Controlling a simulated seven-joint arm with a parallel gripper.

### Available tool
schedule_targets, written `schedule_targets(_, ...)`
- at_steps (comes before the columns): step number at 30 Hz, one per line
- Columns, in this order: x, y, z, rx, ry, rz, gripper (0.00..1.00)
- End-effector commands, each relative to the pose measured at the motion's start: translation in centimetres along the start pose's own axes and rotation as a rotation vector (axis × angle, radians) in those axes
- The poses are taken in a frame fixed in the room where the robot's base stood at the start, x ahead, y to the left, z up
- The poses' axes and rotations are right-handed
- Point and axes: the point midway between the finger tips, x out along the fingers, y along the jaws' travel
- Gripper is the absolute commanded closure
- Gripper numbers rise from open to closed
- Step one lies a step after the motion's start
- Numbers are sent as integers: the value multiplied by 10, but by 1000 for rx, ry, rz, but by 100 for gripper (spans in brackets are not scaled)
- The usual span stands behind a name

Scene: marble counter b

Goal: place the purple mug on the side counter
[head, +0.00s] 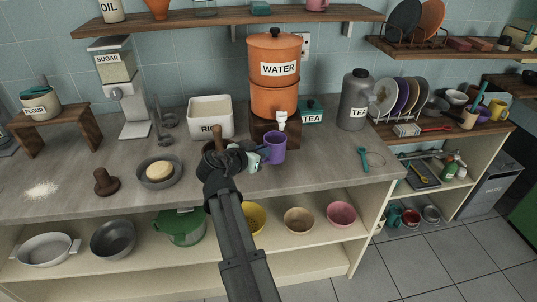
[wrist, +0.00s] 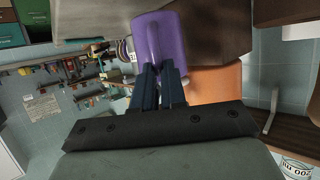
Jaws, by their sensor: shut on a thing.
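The purple mug (head: 275,148) is upright at the front of the orange water dispenser, just below and beside its tap. My gripper (head: 257,156) reaches it from the left. In the wrist view the mug (wrist: 160,38) is at the top centre, and the dark fingertips (wrist: 160,72) are close together at its near side, shut on it. I cannot tell whether the mug's base touches the counter. The wooden side counter (head: 415,134) is at the right.
The water dispenser (head: 273,98) stands right behind the mug. A grey TEA canister (head: 356,100) and a plate rack (head: 397,98) are to the right. The side counter holds a yellow mug (head: 498,109), utensils and bowls. The main counter's front right (head: 325,160) is mostly clear.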

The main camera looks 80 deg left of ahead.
Motion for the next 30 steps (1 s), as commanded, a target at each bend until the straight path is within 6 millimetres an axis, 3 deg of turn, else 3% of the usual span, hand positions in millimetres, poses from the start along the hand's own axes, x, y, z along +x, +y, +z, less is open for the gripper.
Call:
schedule_targets(4,18,-1,-8,-1,1,1,100)
schedule_targets(16,38,-1,-16,-1,2,1,100)
schedule_targets(24,48,0,14,-3,1,0,100)
schedule_targets(30,49,0,18,-2,2,0,100)
